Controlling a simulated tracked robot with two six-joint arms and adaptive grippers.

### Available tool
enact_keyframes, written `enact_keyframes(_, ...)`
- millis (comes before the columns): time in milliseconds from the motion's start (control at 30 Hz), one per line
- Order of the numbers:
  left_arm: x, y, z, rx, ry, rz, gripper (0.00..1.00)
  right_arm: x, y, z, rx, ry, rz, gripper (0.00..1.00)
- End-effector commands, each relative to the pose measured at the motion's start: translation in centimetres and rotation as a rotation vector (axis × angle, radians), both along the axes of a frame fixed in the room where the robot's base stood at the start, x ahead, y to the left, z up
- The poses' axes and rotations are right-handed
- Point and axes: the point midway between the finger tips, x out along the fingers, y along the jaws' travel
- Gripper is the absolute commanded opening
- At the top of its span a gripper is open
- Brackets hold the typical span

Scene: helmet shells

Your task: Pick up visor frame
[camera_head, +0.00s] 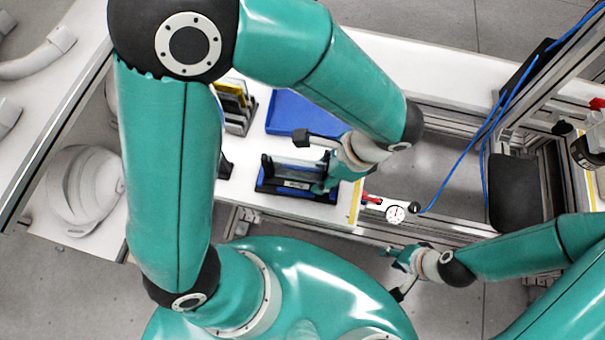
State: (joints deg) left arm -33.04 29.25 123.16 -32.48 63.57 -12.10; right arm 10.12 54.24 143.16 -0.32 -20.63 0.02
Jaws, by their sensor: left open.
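A dark frame-like piece, which looks like the visor frame (280,170), stands in a blue-and-black holder (268,187) near the front edge of the white bench. Its details are too small to make out. My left gripper (309,163) is open at the right part of this piece. One finger is beyond it on the far side and the other is near the holder's front right. I cannot tell whether either finger touches it. My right gripper (391,273) is open and empty, over the floor in front of the bench.
A blue tray (290,108) lies behind the holder. A rack with dark and yellow plates (232,100) stands to its left, partly behind my arm. A white helmet shell (85,188) is at far left. A small round gauge (395,214) is right of the bench end.

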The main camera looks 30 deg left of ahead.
Motion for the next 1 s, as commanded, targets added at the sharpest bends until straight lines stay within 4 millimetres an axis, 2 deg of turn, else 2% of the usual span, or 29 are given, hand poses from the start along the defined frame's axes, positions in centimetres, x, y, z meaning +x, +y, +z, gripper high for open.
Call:
enact_keyframes(67,0.0,0.0,0.0,0.0,0.0,0.0,0.45,0.0,0.0,0.0,0.0,0.0,0.0,0.4)
enact_keyframes(300,0.0,0.0,0.0,0.0,0.0,0.0,0.07,0.0,0.0,0.0,0.0,0.0,0.0,0.4)
enact_keyframes(367,0.0,0.0,0.0,0.0,0.0,0.0,0.0,0.0,0.0,0.0,0.0,0.0,0.0,0.4)
enact_keyframes(767,0.1,0.0,0.2,0.0,-0.002,-0.002,0.0,0.0,0.0,0.0,0.0,0.0,0.0,0.4)
enact_keyframes(1000,0.1,-0.1,1.7,-0.001,-0.005,-0.001,0.0,0.0,0.0,0.1,0.0,0.0,0.0,0.4)
